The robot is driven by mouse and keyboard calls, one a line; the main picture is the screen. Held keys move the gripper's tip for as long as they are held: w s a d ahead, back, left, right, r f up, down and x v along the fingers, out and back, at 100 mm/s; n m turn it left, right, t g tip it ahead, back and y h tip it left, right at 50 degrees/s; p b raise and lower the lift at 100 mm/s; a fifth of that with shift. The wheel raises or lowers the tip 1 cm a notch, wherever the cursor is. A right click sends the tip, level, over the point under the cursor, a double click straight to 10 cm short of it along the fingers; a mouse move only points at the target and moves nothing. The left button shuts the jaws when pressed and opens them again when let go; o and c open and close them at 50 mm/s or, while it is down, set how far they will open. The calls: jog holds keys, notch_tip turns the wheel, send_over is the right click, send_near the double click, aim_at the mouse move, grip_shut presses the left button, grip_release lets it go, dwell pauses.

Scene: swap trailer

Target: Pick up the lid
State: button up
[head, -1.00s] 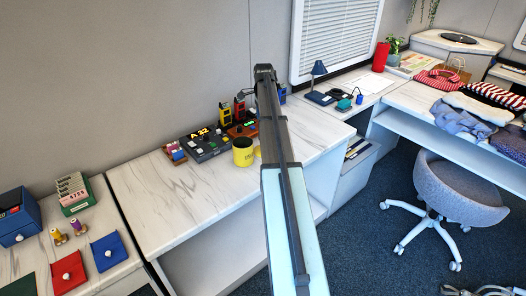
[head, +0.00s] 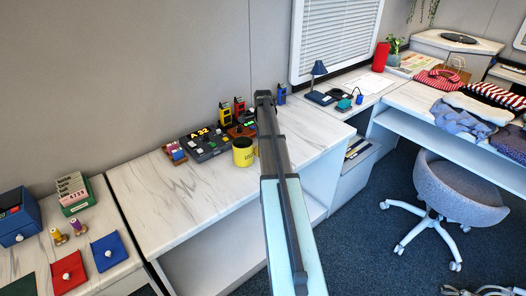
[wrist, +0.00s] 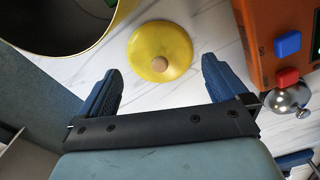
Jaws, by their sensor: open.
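The lid (wrist: 160,48) is a round yellow disc with a small tan knob. It lies on the white marbled counter in the wrist view, just beyond my fingertips and roughly centred between them. My gripper (wrist: 161,80) is open and empty, with its two blue fingers apart. The yellow mug (head: 243,152) stands on the counter in the head view. Its open rim also shows at the upper left of the wrist view (wrist: 100,48). In the head view my arm hides the lid and the fingertips.
An orange box with blue and red buttons (wrist: 284,45) stands close to the right of my gripper, with a silver knob (wrist: 288,97) by it. A dark control box (head: 205,143) stands left of the mug. The counter's left part (head: 165,205) is clear.

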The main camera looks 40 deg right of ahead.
jog(key=shift+f, duration=1.45)
jog(key=shift+c, duration=0.5)
jog(key=c, duration=1)
